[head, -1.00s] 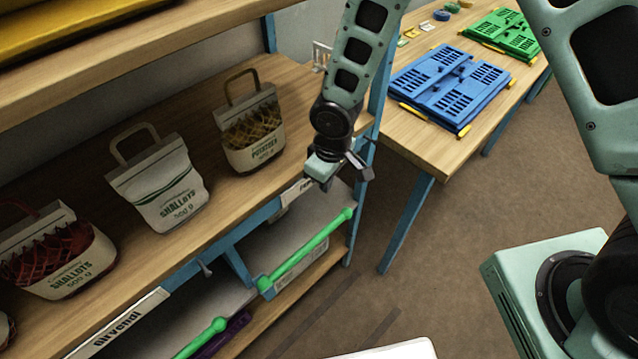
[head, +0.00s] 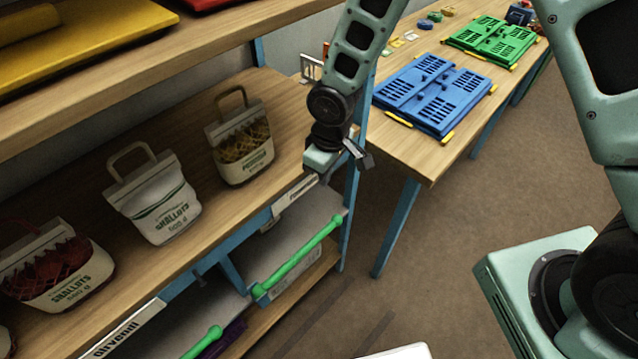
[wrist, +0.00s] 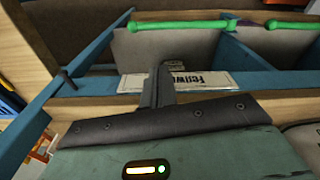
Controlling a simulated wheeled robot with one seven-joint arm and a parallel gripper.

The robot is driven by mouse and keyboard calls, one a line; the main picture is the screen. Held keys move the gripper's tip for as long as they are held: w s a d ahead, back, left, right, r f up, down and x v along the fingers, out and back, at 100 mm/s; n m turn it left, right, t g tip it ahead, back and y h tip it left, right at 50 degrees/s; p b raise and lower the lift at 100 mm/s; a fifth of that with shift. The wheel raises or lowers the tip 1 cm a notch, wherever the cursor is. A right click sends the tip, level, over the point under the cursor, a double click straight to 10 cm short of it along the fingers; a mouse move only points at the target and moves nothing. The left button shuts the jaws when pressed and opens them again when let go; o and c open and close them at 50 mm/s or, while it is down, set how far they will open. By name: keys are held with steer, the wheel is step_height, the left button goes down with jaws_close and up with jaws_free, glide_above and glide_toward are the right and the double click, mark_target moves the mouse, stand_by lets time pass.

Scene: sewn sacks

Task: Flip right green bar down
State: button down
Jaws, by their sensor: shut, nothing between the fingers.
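The right green bar (head: 298,257) runs slantwise across the front of the lower right shelf bay, between two round ends. It also shows in the wrist view (wrist: 178,25), across the top. A second green bar (head: 203,342) shows in part at the bottom of the head view. My gripper (head: 345,165) is shut and empty. It is by the shelf's right front edge, above the upper end of the right bar and apart from it. In the wrist view the closed fingers (wrist: 161,85) are in front of a white label on the shelf edge.
Several sacks, including a white shallots sack (head: 153,193) and a potato sack (head: 240,138), stand on the middle shelf board. A blue post (head: 352,200) stands close to my gripper. A table (head: 430,160) with blue and green folded crates is at right. The floor between is clear.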

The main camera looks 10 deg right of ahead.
steer(key=w+d+r+b, duration=0.1)
steer(key=w+d+r, duration=0.1)
steer(key=d, duration=0.4)
steer(key=shift+w+d+r+b, duration=0.15)
steer(key=shift+w+r+b, duration=0.25)
steer(key=shift+w, duration=0.45)
steer(key=s+a+r+b, duration=0.1)
steer(key=s+r, duration=0.2)
steer(key=s, duration=0.5)
steer(key=s+a+r+b, duration=0.1)
steer(key=s+r, duration=0.3)
steer(key=s, duration=0.4)
steer(key=s+a+r+m+b, duration=0.1)
steer(key=s+r+b, duration=0.2)
steer(key=s, duration=0.6)
steer(key=shift+a+r+g, duration=0.2)
steer(key=shift+r+g, duration=0.1)
steer(key=shift+a, duration=0.1)
